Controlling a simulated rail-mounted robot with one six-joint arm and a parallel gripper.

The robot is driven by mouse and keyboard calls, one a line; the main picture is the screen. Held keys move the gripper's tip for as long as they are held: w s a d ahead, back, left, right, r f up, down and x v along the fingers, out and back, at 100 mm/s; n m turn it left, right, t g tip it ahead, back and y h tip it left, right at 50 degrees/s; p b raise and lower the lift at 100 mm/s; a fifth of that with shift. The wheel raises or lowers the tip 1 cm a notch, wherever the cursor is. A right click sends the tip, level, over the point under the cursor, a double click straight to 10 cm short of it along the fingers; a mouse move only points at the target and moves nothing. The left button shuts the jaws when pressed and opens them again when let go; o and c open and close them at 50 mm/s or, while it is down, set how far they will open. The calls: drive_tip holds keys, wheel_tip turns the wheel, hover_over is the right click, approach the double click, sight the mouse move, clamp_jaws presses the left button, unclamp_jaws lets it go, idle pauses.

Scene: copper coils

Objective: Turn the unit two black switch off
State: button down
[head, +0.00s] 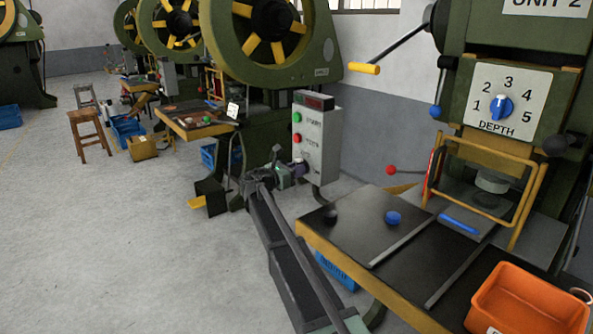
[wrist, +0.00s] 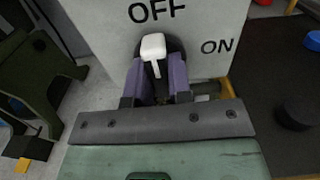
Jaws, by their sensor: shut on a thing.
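The switch (wrist: 153,46) shows in the wrist view as a white knob on a round black base, set on a pale panel. The word OFF is printed above it and ON to its right. The white knob is roughly upright, under OFF. My gripper (wrist: 158,70) has its two purple fingers closed on the knob, one on each side; the fingertips hide part of the black base. In the head view my gripper (head: 299,168) is at the lower front of the grey control box (head: 321,145), and the switch is largely hidden there.
A green button (head: 297,117) and a red button (head: 297,138) sit above my gripper on the box. The UNIT 2 press (head: 530,75) stands at right, with a depth dial (head: 501,106). Its table holds a black knob (head: 330,216), a blue knob (head: 393,217) and an orange crate (head: 520,285).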

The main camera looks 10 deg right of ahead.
drive_tip(key=c, duration=1)
unclamp_jaws()
drive_tip(key=shift+c, duration=0.2)
drive_tip(key=shift+a, duration=0.15)
drive_tip(key=v, duration=1)
drive_tip(key=shift+s+a, duration=0.2)
drive_tip(key=shift+a, duration=0.05)
